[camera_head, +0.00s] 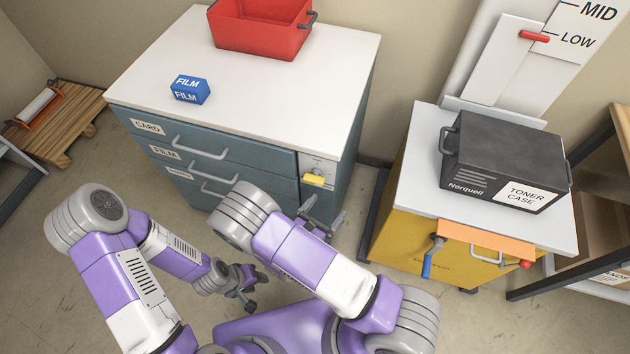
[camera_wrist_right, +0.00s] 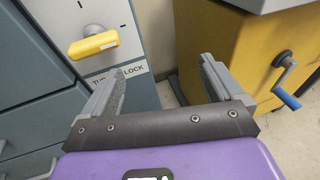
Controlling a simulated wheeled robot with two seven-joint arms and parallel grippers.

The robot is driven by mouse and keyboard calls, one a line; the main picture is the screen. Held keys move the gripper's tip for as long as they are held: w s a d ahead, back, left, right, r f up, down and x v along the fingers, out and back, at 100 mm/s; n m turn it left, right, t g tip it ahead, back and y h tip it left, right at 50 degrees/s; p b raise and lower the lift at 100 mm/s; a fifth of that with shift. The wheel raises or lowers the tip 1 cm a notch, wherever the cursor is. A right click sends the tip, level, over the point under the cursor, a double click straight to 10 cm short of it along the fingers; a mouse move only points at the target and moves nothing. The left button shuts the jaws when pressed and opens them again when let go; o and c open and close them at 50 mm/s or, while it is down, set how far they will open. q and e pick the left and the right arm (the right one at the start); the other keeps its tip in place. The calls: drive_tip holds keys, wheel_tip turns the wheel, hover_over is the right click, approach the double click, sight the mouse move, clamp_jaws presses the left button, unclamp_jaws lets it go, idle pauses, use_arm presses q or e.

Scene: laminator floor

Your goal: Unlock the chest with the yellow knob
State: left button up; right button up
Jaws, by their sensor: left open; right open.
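The chest (camera_head: 270,144) is a teal drawer cabinet with a white top and labelled drawers. Its yellow knob (camera_head: 313,180) sits on a pale panel at the right end of the front. In the right wrist view the yellow knob (camera_wrist_right: 93,44) lies roughly horizontal, tilted slightly, above a partly hidden label ending in "LOCK". My right gripper (camera_wrist_right: 160,80) is open and empty, below and right of the knob, apart from it. In the head view it (camera_head: 318,212) is just below the knob. My left gripper (camera_head: 250,297) is open and empty, low over the floor left of centre.
A red bin (camera_head: 260,38) and a blue film box (camera_head: 190,90) stand on the chest. A yellow cabinet (camera_head: 415,240) with a blue-handled crank (camera_head: 428,262) stands to the right, bearing a black toner case (camera_head: 500,160). A narrow floor gap separates the two cabinets.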

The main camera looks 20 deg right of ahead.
sight(312, 183)
drive_tip(key=w+a+r+n+t, duration=0.1)
drive_tip(key=w+a+r+n+t+y, duration=0.1)
drive_tip(key=a+t, duration=0.1)
drive_tip(key=w+a+t+y, duration=0.1)
drive_tip(key=shift+w+a+r+n+t, duration=0.3)
drive_tip(key=shift+w+a+r+n, duration=0.05)
drive_tip(key=shift+r+n, duration=0.05)
drive_tip(key=b+x, duration=0.1)
drive_tip(key=x, duration=0.6)
drive_tip(key=shift+b, duration=0.35)
drive_tip(key=c, duration=1)
